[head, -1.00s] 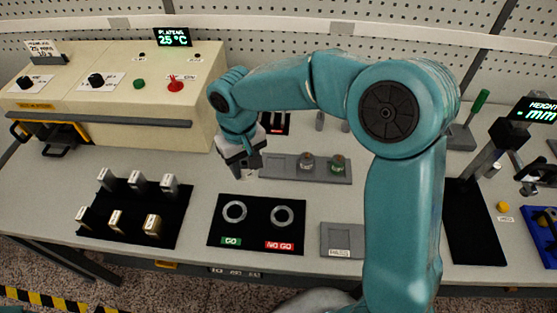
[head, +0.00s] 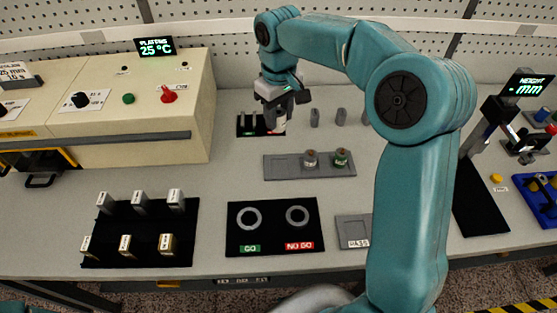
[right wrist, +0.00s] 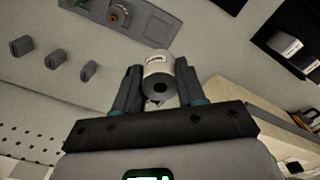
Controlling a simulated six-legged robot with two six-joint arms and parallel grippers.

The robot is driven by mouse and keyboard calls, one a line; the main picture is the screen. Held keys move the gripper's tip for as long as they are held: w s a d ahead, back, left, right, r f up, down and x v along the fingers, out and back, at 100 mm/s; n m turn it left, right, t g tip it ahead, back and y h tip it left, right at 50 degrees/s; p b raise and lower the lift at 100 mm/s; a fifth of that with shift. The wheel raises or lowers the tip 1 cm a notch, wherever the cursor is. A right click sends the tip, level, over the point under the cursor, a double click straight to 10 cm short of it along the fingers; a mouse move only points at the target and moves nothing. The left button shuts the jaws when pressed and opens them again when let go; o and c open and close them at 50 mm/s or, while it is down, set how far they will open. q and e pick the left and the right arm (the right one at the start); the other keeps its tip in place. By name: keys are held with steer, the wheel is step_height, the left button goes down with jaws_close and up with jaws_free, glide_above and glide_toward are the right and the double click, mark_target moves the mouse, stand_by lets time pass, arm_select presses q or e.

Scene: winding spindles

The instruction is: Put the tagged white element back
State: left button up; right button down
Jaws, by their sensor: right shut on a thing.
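My right gripper (head: 284,98) is at the back of the bench, over the right end of a small black rack (head: 247,132) with upright pins. It is shut on a white cylindrical element (head: 278,125). In the right wrist view the white element (right wrist: 158,68) sits between the two fingers, with dark marking on its side and a dark hole in its end face. I cannot tell whether the element touches the rack or a pin. My left gripper is not in view.
A grey tray (head: 284,173) with a grey-brown piece (head: 310,159) and a green-topped piece (head: 341,157) lies in front. Grey posts (head: 340,117) stand right of the rack. A cream machine (head: 186,125) is to the left. A GO/NO GO mat (head: 275,218) lies nearer.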

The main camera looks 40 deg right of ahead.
mark_target(280, 126)
steer(key=f, duration=0.8)
steer(key=f+p, duration=0.1)
steer(key=f, duration=0.3)
steer(key=shift+w+d+f, duration=0.15)
steer(key=shift+w+d, duration=0.05)
steer(key=shift+d, duration=0.1)
steer(key=f, duration=0.3)
steer(key=w+f, duration=0.1)
steer(key=shift+d+f, duration=0.2)
steer(key=shift+d, duration=0.1)
steer(key=shift+s+a+f, duration=0.15)
steer(key=shift+f, duration=0.05)
steer(key=shift+s+a, duration=0.1)
steer(key=shift+s, duration=0.05)
steer(key=shift+f, duration=0.1)
steer(key=c, duration=1.1)
jaws_free()
steer(key=shift+w+d+f, duration=0.2)
steer(key=shift+w, duration=0.1)
steer(key=o, duration=0.4)
steer(key=shift+r, duration=0.1)
steer(key=shift+o, duration=0.2)
steer(key=shift+s+a+r, duration=0.15)
steer(key=shift+s+r, duration=0.05)
steer(key=shift+s, duration=0.1)
steer(key=shift+w, duration=0.2)
step_height(280, 126, up, 12)
steer(key=shift+s+r+b, duration=0.1)
steer(key=shift+s+b, duration=0.05)
steer(key=shift+b, duration=0.25)
